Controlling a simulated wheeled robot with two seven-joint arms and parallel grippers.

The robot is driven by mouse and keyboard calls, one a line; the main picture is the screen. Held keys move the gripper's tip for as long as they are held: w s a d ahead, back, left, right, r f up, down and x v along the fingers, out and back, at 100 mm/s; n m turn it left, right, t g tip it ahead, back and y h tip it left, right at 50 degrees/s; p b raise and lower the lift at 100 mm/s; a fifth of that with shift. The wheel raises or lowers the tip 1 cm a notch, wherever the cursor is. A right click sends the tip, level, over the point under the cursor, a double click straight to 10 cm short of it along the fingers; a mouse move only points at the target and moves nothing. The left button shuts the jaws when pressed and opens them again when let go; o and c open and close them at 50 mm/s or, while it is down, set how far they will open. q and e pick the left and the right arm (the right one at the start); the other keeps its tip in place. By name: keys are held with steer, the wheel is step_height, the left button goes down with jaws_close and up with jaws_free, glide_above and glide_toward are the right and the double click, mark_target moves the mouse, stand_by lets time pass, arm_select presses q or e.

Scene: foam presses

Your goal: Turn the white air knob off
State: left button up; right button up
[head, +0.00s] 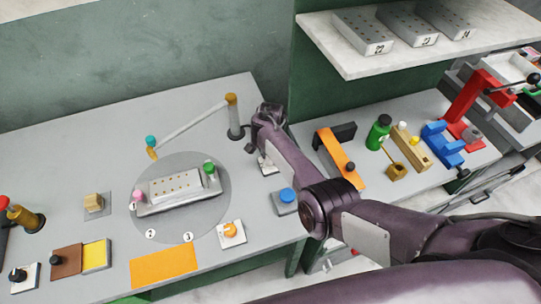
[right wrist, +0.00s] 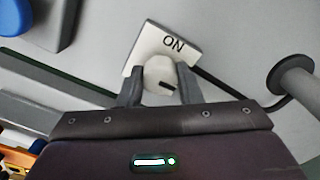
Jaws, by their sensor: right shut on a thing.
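The white air knob (right wrist: 158,72) sits on a white square plate (right wrist: 172,42) marked "ON" in the right wrist view. The two fingers of my right gripper (right wrist: 160,84) stand on either side of the knob and are shut on it. A dark mark shows on the knob's near right side. In the head view, the plate (head: 267,166) shows only in part beneath my right arm, and the knob is hidden there. My left gripper is not in view.
A blue button (head: 286,197) on a grey base stands close by, and an orange knob (head: 230,230) lies nearer the front. A post (head: 234,118) with a swing arm stands behind left. A round turntable (head: 212,217) holds a metal mould. Orange, green and blue items fill the right table.

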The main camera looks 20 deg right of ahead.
stand_by(0.5)
steer(key=o, duration=1)
step_height(320, 180, up, 8)
steer(key=shift+f, duration=0.1)
steer(key=shift+s+f, duration=0.1)
